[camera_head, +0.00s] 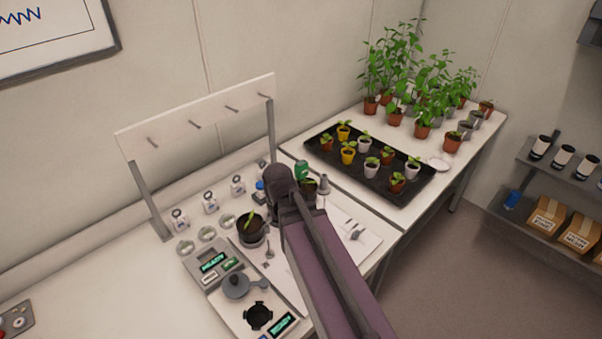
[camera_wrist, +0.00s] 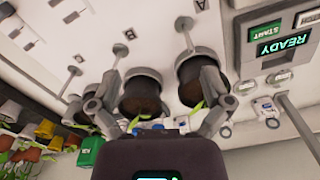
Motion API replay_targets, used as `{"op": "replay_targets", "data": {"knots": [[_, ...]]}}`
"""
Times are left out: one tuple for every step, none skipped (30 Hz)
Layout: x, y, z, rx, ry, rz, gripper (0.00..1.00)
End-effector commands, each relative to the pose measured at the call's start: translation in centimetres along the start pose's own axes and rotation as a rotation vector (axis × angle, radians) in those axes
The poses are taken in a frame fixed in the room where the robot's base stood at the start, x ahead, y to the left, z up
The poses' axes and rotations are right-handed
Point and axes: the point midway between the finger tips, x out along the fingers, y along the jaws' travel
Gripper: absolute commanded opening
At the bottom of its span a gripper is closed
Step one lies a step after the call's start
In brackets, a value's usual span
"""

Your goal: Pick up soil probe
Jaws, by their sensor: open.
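No single object is clearly recognisable as the soil probe. Small grey stemmed pieces with round ends lie on the white board, one (camera_head: 268,252) near the front pot and another (camera_head: 356,233) to the right; I cannot tell whether either is a probe. A green object (camera_head: 301,168) stands behind my wrist and also shows at lower left in the wrist view (camera_wrist: 90,152). My gripper (camera_wrist: 157,105) is open, its fingers spread wide above two dark soil pots (camera_wrist: 140,96) (camera_wrist: 192,78). Nothing is visibly held. My arm hides its fingertips in the head view.
A potted seedling (camera_head: 251,230) stands left of my arm. A device with a lit screen (camera_head: 213,263) and a balance-like unit (camera_head: 258,316) are in front of it. A hook rack (camera_head: 200,115) stands behind. A black seedling tray (camera_head: 330,165) is at the right.

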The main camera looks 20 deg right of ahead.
Motion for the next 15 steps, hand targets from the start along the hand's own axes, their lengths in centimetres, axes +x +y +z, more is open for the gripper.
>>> {"op": "replay_targets", "data": {"knots": [[-1.2, 0.7, -1.6, -0.006, 0.000, 0.000, 1.00], [-1.6, 1.1, -2.3, -0.016, 0.000, 0.000, 1.00], [-2.2, 1.7, -3.3, -0.030, 0.000, 0.000, 1.00], [-2.8, 2.1, -4.2, -0.042, 0.000, 0.000, 1.00], [-3.3, 2.6, -5.0, -0.056, 0.000, 0.000, 1.00], [-4.0, 3.4, -6.3, -0.075, 0.000, 0.000, 1.00], [-4.6, 4.0, -7.2, -0.089, 0.000, 0.000, 1.00], [-5.2, 4.6, -8.2, -0.105, 0.000, 0.000, 1.00], [-6.0, 5.5, -9.6, -0.126, 0.000, 0.000, 1.00], [-6.6, 6.2, -10.6, -0.142, 0.000, 0.000, 1.00], [-7.2, 6.9, -11.5, -0.160, 0.000, 0.000, 1.00], [-7.9, 7.8, -12.8, -0.181, 0.000, 0.000, 1.00], [-8.5, 8.6, -13.7, -0.197, 0.000, 0.000, 1.00], [-9.0, 9.3, -14.6, -0.213, 0.000, 0.000, 1.00], [-9.7, 10.2, -15.7, -0.234, 0.000, -0.001, 1.00]]}}
